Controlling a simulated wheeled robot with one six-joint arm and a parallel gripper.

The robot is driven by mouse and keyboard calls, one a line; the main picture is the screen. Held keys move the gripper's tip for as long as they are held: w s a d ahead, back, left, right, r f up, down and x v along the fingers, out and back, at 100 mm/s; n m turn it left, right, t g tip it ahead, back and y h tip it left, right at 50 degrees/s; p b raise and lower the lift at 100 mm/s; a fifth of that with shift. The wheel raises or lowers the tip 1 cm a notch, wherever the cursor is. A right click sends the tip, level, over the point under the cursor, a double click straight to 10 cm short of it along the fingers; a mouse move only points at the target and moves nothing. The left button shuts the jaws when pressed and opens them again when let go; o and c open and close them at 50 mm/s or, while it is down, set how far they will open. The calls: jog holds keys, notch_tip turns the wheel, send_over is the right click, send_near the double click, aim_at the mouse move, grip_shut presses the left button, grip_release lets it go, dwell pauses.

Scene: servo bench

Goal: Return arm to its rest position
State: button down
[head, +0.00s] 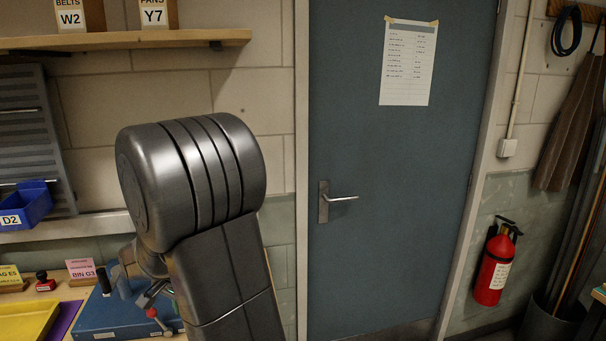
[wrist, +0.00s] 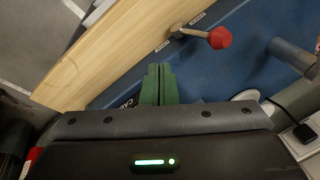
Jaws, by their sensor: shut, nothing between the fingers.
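My arm rises in front of the bench in the head view, its dark grey joint covering part of the wall and bench. The fingers are over a blue surface beside a pale wooden board edge (wrist: 110,60). A red-knobbed lever (wrist: 219,38) lies just beyond the fingers, apart from them. It also shows in the head view on a blue case (head: 95,310) on the bench.
A yellow tray (head: 25,320) and a red-handled stamp (head: 45,282) are on the bench at left. A blue bin (head: 25,206) labelled D2 hangs above. A wooden shelf (head: 120,40) holds boxes. A closed blue door (head: 390,180) and a fire extinguisher (head: 493,268) are at right.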

jog(key=shift+d+f+y+b, duration=0.3)
jog(key=shift+d+y+b, duration=0.35)
jog(key=shift+d, duration=0.3)
jog(key=shift+d, duration=0.1)
